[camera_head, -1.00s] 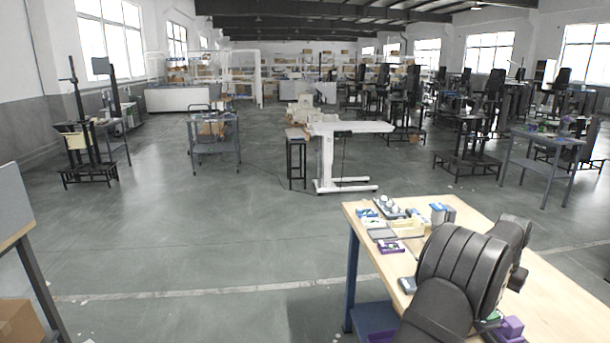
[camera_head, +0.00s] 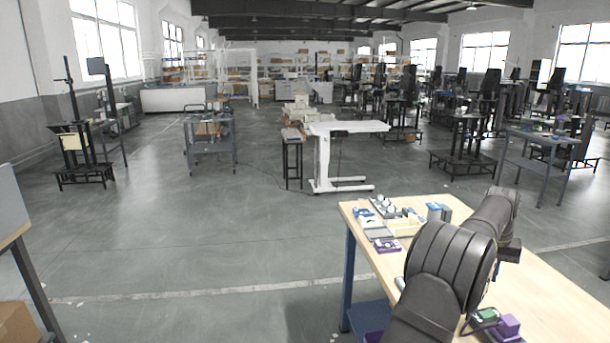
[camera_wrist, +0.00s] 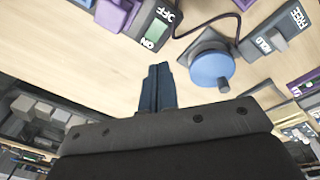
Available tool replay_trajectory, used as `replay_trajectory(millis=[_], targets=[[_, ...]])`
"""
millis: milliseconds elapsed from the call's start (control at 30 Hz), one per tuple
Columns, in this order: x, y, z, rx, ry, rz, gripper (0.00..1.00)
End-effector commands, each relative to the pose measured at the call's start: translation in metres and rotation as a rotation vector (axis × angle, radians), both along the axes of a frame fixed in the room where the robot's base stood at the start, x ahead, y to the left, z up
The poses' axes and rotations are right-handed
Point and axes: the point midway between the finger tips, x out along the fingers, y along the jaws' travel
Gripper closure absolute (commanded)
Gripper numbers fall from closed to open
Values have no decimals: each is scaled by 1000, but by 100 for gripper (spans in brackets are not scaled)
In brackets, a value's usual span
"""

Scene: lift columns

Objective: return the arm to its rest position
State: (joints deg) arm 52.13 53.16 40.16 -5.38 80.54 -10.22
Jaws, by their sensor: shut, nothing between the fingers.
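My gripper (camera_wrist: 157,88) points over the wooden tabletop in the wrist view, its two dark fingers together with nothing between them. A green ON/OFF switch (camera_wrist: 157,28) in a dark housing lies beyond the fingers to the left. A round blue knob (camera_wrist: 212,68) on a grey base is to the right, apart from the fingers. A HOLD/FREE switch (camera_wrist: 272,40) stands farther right. In the head view my dark arm links cover part of the table, and the fingers cannot be made out.
The wooden workbench (camera_head: 560,295) holds a purple box (camera_head: 386,245), a pale tray (camera_head: 403,227) and small parts at its far left corner. A green and purple device (camera_head: 497,322) sits near the arm. A white lift table (camera_head: 345,128) stands on open floor beyond.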

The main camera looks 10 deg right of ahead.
Motion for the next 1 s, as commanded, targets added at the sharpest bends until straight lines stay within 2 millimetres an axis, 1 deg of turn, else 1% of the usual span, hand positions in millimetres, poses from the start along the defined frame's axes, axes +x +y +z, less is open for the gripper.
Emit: replay_trajectory(millis=[100,600,800,1000], targets=[[6,2,8,-5,42,104,100],[22,13,43,6,226,520,100],[26,17,53,16,274,626,100],[27,19,57,22,294,669,100]])
